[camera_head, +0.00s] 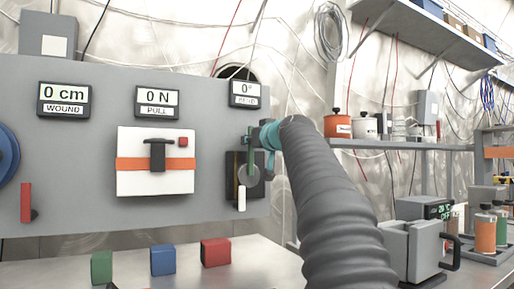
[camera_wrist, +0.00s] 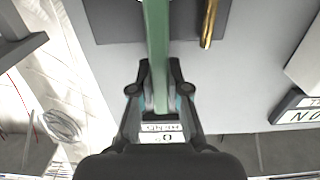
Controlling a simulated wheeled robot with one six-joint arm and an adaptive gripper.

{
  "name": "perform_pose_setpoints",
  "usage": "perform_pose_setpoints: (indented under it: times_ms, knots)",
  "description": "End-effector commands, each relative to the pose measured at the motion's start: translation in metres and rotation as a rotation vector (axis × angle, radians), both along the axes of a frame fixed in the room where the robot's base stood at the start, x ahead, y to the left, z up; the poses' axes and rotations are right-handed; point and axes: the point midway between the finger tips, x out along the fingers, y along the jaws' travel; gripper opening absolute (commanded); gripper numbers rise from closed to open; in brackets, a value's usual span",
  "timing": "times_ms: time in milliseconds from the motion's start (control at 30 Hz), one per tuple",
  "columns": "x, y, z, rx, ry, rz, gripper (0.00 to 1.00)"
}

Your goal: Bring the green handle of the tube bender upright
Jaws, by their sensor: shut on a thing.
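The tube bender (camera_head: 232,188) is mounted at the right end of the grey panel, partly hidden by my arm. Its green handle (camera_wrist: 156,40) runs almost straight down the wrist view between my gripper's fingers. In the head view a green strip of it shows near the bender, looking close to vertical. My gripper (camera_wrist: 160,92) is shut on the handle near its end; in the head view the gripper (camera_head: 257,140) is small and partly hidden by my arm. The bend display (camera_head: 244,93) reads 0°.
A brass-coloured tube (camera_wrist: 209,24) lies beside the handle. Left on the panel are a white box (camera_head: 130,180) with an orange band and a blue wheel (camera_head: 6,155). Green, blue and red blocks (camera_head: 162,260) stand below. A shelf (camera_head: 400,143) with cans is at right.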

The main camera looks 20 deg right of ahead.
Motion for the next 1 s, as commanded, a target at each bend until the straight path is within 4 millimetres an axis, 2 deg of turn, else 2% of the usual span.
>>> perform_pose_setpoints:
  times_ms: [267, 300, 400, 767, 867, 1000]
  knots:
    - [0.000, 0.002, 0.000, -0.018, 0.000, 0.001, 0.00]
    - [0.000, 0.003, 0.000, -0.018, 0.000, 0.002, 0.17]
    - [0.000, 0.003, 0.000, -0.017, 0.000, 0.002, 0.42]
    - [-0.002, 0.001, 0.000, -0.015, 0.000, 0.000, 0.42]
    - [-0.010, 0.001, 0.001, -0.015, 0.000, 0.000, 0.42]
    - [-0.030, 0.000, 0.001, -0.015, -0.001, -0.002, 0.42]
